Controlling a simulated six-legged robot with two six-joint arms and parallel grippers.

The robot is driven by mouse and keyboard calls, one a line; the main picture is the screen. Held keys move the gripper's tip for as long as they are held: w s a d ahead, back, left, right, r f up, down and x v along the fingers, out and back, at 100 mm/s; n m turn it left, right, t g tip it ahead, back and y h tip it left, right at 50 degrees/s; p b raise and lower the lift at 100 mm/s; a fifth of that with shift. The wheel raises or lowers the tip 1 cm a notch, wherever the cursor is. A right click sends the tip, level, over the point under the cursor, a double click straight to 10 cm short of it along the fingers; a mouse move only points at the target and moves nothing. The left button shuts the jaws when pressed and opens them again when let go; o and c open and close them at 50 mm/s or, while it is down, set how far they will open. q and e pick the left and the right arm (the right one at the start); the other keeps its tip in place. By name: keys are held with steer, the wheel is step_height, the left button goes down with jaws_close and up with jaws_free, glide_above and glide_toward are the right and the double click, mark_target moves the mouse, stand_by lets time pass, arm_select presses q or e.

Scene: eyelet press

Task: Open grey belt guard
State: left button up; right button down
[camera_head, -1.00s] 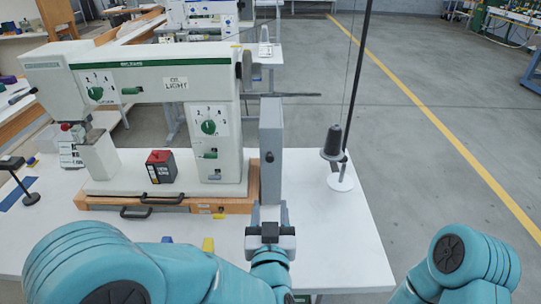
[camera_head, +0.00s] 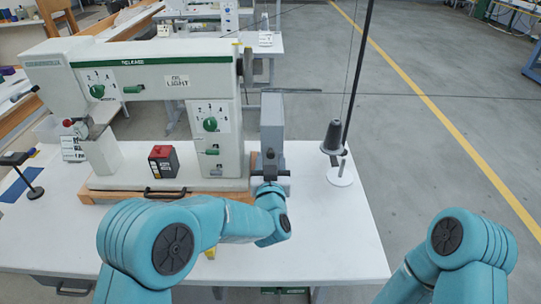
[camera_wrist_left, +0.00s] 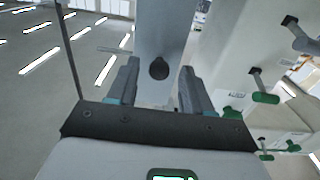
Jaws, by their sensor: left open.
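The grey belt guard (camera_head: 271,118) is a tall flat panel standing upright at the right end of the sewing machine. It has a dark round knob (camera_wrist_left: 158,68) on its near face. My left gripper (camera_head: 270,168) is just in front of the guard's lower part, at about the height of the knob. In the left wrist view its open fingers (camera_wrist_left: 158,82) lie one on each side of the guard and knob, with gaps between. The knob is partly hidden by the gripper in the head view. My right gripper is out of view; only its arm shows.
The cream sewing machine (camera_head: 150,72) with dials and green levers stands left of the guard. A thread stand with a dark cone (camera_head: 333,138) is to the right. A black and red box (camera_head: 163,161) sits on its base. The white table (camera_head: 330,235) is clear at front right.

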arm_select(q)
steer(key=shift+w+r, duration=0.1)
steer(key=shift+w, duration=0.3)
steer(key=shift+w, duration=0.15)
jaws_close()
steer(key=shift+d, duration=0.1)
